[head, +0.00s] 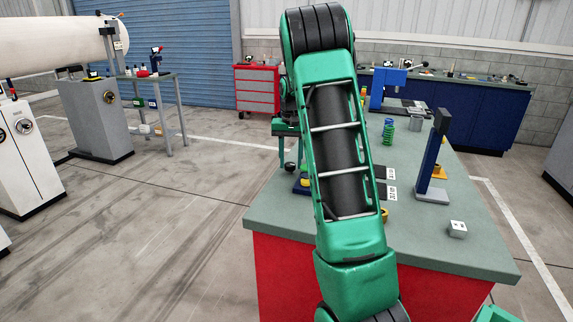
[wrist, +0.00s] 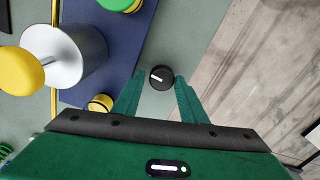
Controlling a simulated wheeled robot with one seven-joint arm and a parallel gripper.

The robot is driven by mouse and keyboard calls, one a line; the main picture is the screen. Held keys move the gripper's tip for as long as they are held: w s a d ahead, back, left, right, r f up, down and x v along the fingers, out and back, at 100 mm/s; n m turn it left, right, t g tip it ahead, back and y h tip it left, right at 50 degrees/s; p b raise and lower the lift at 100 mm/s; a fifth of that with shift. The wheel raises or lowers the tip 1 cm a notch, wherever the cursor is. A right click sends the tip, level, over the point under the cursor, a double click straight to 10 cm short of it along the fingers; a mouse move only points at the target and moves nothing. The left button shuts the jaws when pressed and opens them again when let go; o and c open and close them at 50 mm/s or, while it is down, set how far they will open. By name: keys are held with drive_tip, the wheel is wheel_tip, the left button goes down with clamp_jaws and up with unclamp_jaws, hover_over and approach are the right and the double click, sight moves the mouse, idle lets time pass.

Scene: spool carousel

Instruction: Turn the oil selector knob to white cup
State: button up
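The black round knob (wrist: 161,77) shows in the wrist view on a grey-green surface, beside the edge of a blue plate. A short white mark on it runs to the left, slightly downward. My gripper (wrist: 159,84) is open, with one green finger on each side of the knob. Small gaps seem to show between fingers and knob; I cannot tell whether either touches. No white cup can be made out in either view.
In the wrist view the blue plate (wrist: 90,88), a silver cylinder (wrist: 75,55) with a yellow ball, and a small yellow-topped part (wrist: 100,103) lie left. The bench edge is close on the right.

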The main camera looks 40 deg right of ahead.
sight(290, 164)
drive_tip(key=shift+a, duration=0.15)
wheel_tip(290, 164, up, 11)
drive_tip(key=shift+f, duration=0.2)
idle(0.4)
drive_tip(key=shift+m, duration=0.9)
wheel_tip(290, 164, down, 11)
drive_tip(key=shift+r, duration=0.1)
drive_tip(key=shift+w, duration=0.1)
drive_tip(key=c, duration=0.7)
